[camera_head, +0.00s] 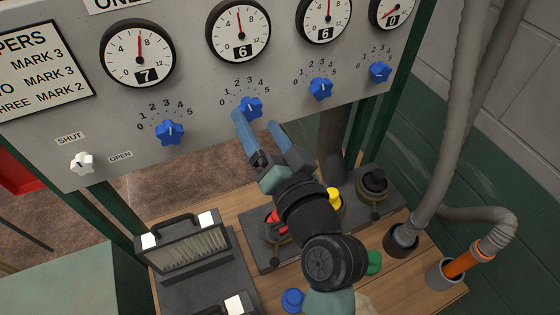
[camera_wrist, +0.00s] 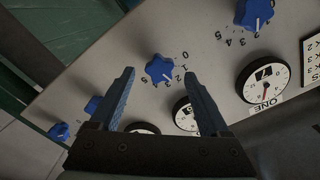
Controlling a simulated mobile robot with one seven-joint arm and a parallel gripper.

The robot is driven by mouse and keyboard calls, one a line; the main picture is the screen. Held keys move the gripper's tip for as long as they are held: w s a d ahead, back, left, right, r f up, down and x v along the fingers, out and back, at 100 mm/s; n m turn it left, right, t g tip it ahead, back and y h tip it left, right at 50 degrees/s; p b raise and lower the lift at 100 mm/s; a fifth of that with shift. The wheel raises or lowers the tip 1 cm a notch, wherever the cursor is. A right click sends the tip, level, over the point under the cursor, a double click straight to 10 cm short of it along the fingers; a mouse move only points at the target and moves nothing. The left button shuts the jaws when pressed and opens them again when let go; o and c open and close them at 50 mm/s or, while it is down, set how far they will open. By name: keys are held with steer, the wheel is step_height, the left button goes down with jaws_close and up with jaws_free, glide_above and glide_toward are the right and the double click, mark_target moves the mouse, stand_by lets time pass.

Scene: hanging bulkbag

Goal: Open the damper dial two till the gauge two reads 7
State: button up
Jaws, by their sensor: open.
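Damper dial two is a blue lobed knob (camera_head: 251,107), second from the left on the grey panel. Its white mark points up, near 2 to 3 on its 0 to 5 scale. Gauge two (camera_head: 238,32) above it shows 6 in its window. My gripper (camera_head: 253,118) is open and empty, its blue fingertips just below the dial in the head view. In the wrist view my gripper (camera_wrist: 160,73) has one fingertip on each side of dial two (camera_wrist: 160,68). Whether they touch it, I cannot tell. Gauge two (camera_wrist: 186,115) is partly hidden by a finger there.
Blue dials one (camera_head: 170,132), three (camera_head: 320,89) and four (camera_head: 380,71) flank it. Gauge one (camera_head: 138,54) shows 7. A white shut/open knob (camera_head: 82,162) is at left. Below are a wooden bench (camera_head: 385,285), a black filter box (camera_head: 190,250) and grey hoses (camera_head: 452,120).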

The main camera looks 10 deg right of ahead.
steer(key=b+v, duration=0.3)
steer(key=v, duration=0.6)
steer(key=shift+s, duration=0.3)
steer(key=w+a+r+n+t+h, duration=0.1)
steer(key=w+r+n+t+h, duration=0.2)
steer(key=r, duration=1.2)
steer(key=s+a+r+t+h, duration=0.1)
steer(key=s+r+t, duration=0.1)
steer(key=r, duration=0.7)
steer(key=s+a+r+n+t+h, duration=0.1)
steer(key=s+r+t, duration=0.2)
steer(key=r, duration=0.7)
steer(key=shift+a+r+t+h, duration=0.2)
steer(key=shift+a+t+h, duration=0.15)
steer(key=shift+t, duration=0.75)
steer(key=shift+f, duration=0.1)
